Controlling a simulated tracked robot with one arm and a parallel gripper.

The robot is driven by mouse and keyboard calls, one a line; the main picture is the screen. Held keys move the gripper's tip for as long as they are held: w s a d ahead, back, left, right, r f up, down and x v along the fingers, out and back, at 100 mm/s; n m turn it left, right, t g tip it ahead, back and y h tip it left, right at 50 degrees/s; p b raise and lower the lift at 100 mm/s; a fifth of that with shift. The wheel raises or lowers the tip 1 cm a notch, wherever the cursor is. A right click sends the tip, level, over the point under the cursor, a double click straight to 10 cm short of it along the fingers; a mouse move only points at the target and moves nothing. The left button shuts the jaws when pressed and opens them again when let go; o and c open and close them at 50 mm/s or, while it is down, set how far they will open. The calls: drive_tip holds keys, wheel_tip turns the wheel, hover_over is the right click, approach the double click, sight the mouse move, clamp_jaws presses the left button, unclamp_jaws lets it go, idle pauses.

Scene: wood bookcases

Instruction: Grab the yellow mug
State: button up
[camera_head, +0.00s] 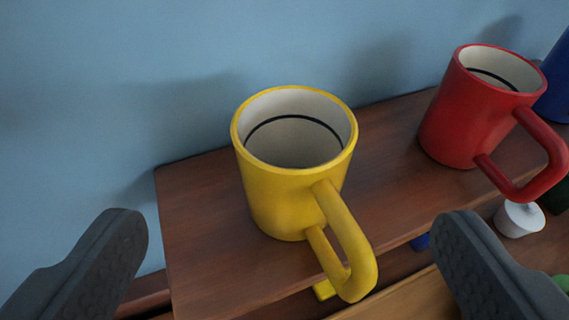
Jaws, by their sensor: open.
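The yellow mug (270,195) stands upright on a brown wooden shelf top (200,240), near its left end. Its inside is cream with a dark ring line, and its handle points toward me and slightly right. My gripper (290,240) is open, with one dark finger at the lower left and the other at the lower right. The mug shows between and beyond the fingers, and neither finger appears to touch it. Nothing is held.
A red mug (460,125) stands to the right on the same top, its handle toward the lower right. A blue object (556,90) is cut off at the right edge. A blue wall (120,90) rises behind. A white object (519,219) sits lower right.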

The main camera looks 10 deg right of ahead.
drive_tip(key=p, duration=0.2)
approach(293, 110)
drive_tip(key=x, duration=0.5)
drive_tip(key=shift+w+f, duration=0.3)
drive_tip(key=shift+w, duration=0.1)
drive_tip(key=shift+c, duration=0.2)
drive_tip(key=c, duration=1.2)
drive_tip(key=shift+r, duration=0.15)
